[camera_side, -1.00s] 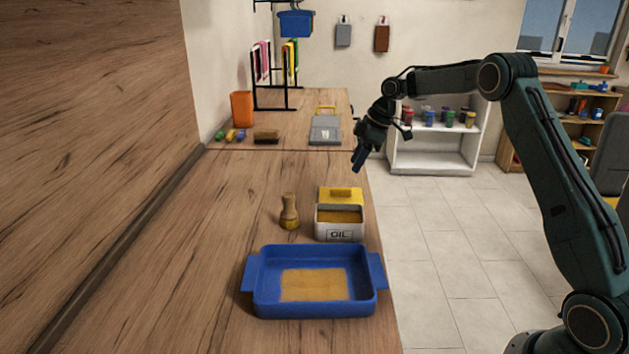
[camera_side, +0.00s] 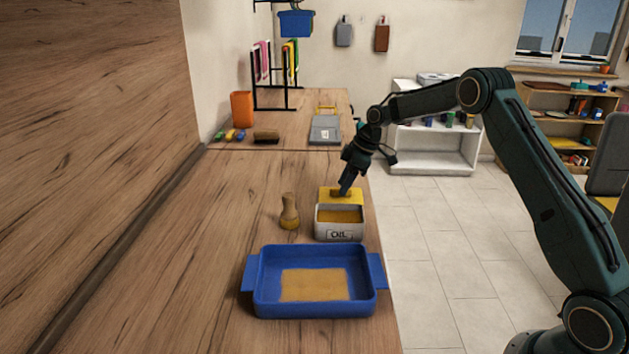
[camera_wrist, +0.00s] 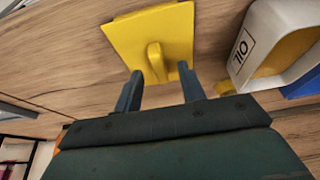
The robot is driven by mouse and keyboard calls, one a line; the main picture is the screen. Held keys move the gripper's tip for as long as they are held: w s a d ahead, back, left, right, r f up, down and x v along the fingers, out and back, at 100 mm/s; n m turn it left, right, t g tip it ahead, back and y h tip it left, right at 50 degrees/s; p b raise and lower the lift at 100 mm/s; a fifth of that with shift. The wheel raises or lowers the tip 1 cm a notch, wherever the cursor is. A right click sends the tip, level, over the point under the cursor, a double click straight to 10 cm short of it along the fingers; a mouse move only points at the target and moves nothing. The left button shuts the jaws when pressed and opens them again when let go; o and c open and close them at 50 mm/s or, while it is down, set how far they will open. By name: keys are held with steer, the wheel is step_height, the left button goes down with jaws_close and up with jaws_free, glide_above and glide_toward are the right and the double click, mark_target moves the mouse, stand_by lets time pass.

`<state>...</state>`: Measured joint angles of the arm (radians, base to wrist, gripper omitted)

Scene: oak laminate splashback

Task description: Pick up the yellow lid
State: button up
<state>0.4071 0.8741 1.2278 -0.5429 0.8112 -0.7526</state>
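The yellow lid (camera_side: 352,196) lies on the worktop just behind the white box marked OIL (camera_side: 338,226). In the wrist view the lid (camera_wrist: 135,38) shows as a flat yellow square with a raised handle (camera_wrist: 154,58). My gripper (camera_wrist: 162,80) is open, its two fingers apart, one to each side of the handle's near end. In the side view my gripper (camera_side: 344,191) is low over the lid and partly hides it. I cannot tell whether the fingers touch the lid.
The box holds something yellow-brown. A wooden-handled brush (camera_side: 289,212) stands to its left. A blue tray (camera_side: 262,292) with a yellowish patch inside lies in front. A grey case (camera_side: 324,132) is farther back. Bare worktop lies to the left.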

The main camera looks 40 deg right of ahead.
steer(key=shift+x, duration=0.75)
jaws_close()
